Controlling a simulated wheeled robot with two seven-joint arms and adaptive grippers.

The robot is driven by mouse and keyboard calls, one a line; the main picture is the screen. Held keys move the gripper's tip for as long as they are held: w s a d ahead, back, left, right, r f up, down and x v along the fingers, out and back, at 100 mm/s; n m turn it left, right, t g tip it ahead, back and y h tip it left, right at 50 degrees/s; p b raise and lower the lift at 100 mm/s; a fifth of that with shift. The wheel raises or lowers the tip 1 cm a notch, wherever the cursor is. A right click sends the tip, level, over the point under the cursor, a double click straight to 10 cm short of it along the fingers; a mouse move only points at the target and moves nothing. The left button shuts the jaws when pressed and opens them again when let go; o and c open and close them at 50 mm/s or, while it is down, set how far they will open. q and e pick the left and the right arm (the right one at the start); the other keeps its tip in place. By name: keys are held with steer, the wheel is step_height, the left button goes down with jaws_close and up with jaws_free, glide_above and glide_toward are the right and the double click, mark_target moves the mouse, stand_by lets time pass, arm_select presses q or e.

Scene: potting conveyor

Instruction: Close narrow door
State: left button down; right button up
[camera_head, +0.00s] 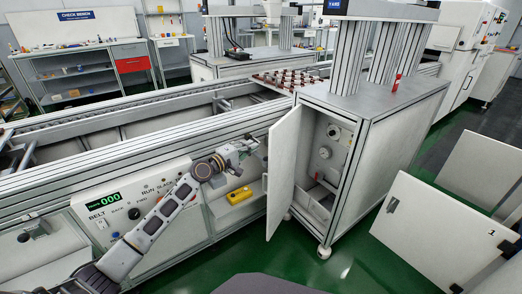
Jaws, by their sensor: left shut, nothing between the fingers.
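The narrow door (282,178) is a tall pale panel on the front of the metal cabinet (385,130). It stands open, swung outward to the left of the cabinet opening. The opening (325,150) shows round fittings and a lower bin inside. My left arm comes in from the lower left. My left gripper (257,146) is shut and empty, just left of the door's upper part. Whether it touches the door I cannot tell. My right gripper is not in view.
A yellow object (239,195) lies on a shelf below my left gripper. A control panel (135,205) with a green display is at the left. White panels (435,230) stand at the right.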

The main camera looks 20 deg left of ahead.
arm_select(q)
steer(key=shift+d+p, duration=0.4)
steer(key=shift+d, duration=1.8)
steer(key=shift+d, duration=0.1)
